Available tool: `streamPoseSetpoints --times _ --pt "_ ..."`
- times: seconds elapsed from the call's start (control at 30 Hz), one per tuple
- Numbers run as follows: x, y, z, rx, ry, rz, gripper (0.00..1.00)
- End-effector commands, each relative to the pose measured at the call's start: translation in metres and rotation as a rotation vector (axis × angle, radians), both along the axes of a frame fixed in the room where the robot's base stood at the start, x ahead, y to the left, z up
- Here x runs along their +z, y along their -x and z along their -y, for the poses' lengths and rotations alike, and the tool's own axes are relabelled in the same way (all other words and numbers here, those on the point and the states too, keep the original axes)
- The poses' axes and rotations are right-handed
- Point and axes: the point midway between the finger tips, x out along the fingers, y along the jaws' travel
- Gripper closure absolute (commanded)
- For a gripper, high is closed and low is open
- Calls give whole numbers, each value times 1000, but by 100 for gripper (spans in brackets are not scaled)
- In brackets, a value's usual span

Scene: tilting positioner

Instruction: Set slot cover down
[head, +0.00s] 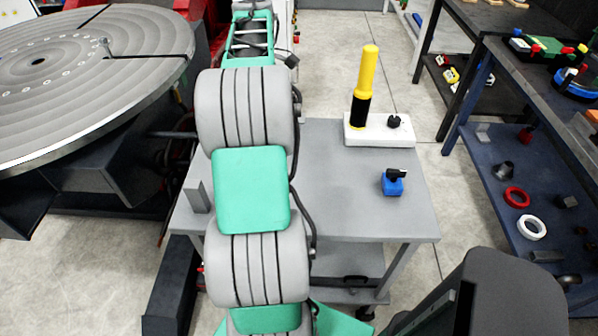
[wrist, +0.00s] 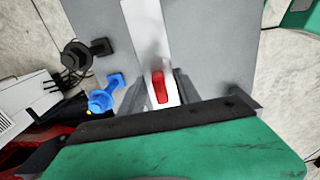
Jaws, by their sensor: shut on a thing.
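In the wrist view a long pale strip with a red grip, which I take to be the slot cover (wrist: 148,25), runs from the top edge down between the fingers of my gripper (wrist: 158,86). My gripper is shut on it at the red part. A grey surface shows behind the strip; I cannot tell whether the strip touches it. In the head view my arm hides the gripper and the strip.
A grey table (head: 350,215) carries a white block (head: 360,136) with a yellow-and-black upright handle, and a blue piece (head: 392,186) with a black top. Its middle right is bare. A large round grooved plate (head: 90,60) stands left. A shelf rack (head: 490,150) stands right.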

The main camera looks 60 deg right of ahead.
Motion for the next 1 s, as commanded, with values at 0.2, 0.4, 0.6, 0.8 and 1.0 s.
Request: streamPoseSetpoints --times 0.2,0.4,0.6,0.8,1.0 --pt "-14 6 -21 -4 1 0 100" --pt "-38 13 -77 -5 1 0 100" --pt "-79 18 -118 -4 -1 0 100" --pt "-103 20 -137 -2 -1 0 100" --pt "-135 20 -138 -4 0 0 100"
